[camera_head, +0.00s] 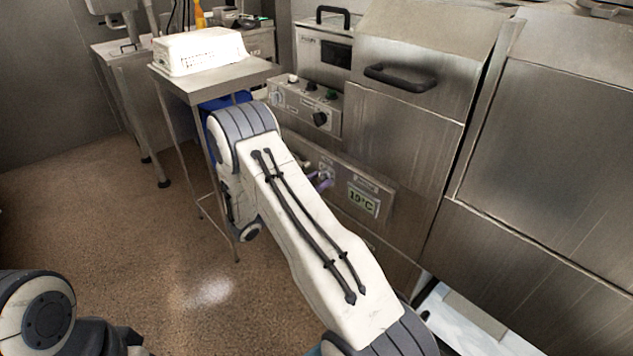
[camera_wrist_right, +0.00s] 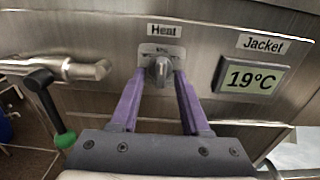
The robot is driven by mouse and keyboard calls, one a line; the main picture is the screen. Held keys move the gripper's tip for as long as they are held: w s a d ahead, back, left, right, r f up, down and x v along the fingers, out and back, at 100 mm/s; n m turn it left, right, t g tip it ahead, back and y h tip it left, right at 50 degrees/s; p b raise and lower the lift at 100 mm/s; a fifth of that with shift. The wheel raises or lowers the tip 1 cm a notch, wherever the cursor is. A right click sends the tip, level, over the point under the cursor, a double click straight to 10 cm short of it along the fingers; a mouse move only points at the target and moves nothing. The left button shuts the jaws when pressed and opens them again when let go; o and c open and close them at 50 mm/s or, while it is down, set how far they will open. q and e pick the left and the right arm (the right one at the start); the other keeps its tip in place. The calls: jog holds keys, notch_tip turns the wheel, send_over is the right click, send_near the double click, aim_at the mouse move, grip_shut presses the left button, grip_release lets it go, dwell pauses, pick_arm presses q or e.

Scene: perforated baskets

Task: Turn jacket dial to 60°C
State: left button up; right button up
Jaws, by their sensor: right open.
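The dial (camera_wrist_right: 160,72) under the "Heat" label is a small grey knob on a steel panel in the right wrist view. Its pointer looks roughly upright; its scale is too small to read. The jacket display (camera_wrist_right: 250,79) to its right reads 19°C and also shows in the head view (camera_head: 363,200). My right gripper (camera_wrist_right: 161,77) is open, its two purple fingers on either side of the dial. I cannot tell whether they touch it. In the head view the right gripper (camera_head: 321,181) is small and partly hidden behind my arm. My left gripper is not in view.
A steel pipe (camera_wrist_right: 88,69) and a black lever with a green tip (camera_wrist_right: 64,139) are left of the dial. An upper panel (camera_head: 305,105) with a black knob sits above. The floor is clear.

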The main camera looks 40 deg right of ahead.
jog(key=a+b, duration=0.1)
jog(key=a, duration=0.9)
jog(key=shift+s+a, duration=0.25)
jog(key=shift+s, duration=0.15)
